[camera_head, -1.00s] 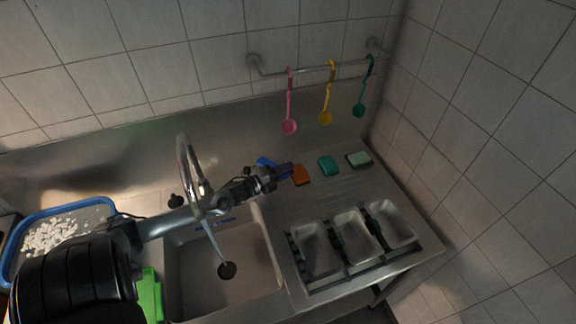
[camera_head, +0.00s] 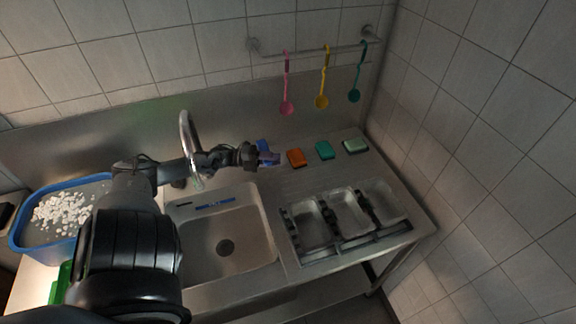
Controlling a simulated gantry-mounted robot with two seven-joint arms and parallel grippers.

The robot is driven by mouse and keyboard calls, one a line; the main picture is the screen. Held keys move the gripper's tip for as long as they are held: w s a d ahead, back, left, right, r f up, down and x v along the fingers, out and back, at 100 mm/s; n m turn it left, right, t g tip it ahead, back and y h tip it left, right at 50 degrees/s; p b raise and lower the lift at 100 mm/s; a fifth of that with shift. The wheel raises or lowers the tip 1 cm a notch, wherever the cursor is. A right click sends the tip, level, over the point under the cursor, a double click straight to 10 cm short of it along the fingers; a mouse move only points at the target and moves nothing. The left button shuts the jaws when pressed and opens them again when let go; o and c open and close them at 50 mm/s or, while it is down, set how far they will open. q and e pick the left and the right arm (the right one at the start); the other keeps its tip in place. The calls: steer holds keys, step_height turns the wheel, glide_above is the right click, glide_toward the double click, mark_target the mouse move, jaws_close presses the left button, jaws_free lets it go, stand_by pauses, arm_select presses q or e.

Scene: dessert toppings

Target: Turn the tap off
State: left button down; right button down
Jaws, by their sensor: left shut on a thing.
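The tap (camera_head: 184,130) is a tall curved metal spout at the back of the sink (camera_head: 262,240). No water stream shows below it now. A small dark knob (camera_head: 178,183) shows at the tap's base, partly hidden by my left arm. My left gripper (camera_head: 262,156) is to the right of the tap, above the counter behind the sink's right corner. It is shut on a small blue thing (camera_head: 264,146), which looks like a sponge and is partly hidden by the fingers. My right gripper is not in view.
Orange (camera_head: 296,157), teal (camera_head: 324,150) and pale green (camera_head: 355,145) sponges lie right of the gripper. A rack with metal trays (camera_head: 350,212) stands in front of them. Pink, yellow and green ladles hang from a rail (camera_head: 310,50). A blue tub (camera_head: 20,240) with white pieces is at left.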

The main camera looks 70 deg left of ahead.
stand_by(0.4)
arm_select(q)
steer(key=c, duration=1)
jaws_free()
steer(key=shift+s, duration=0.1)
steer(key=shift+d, duration=0.1)
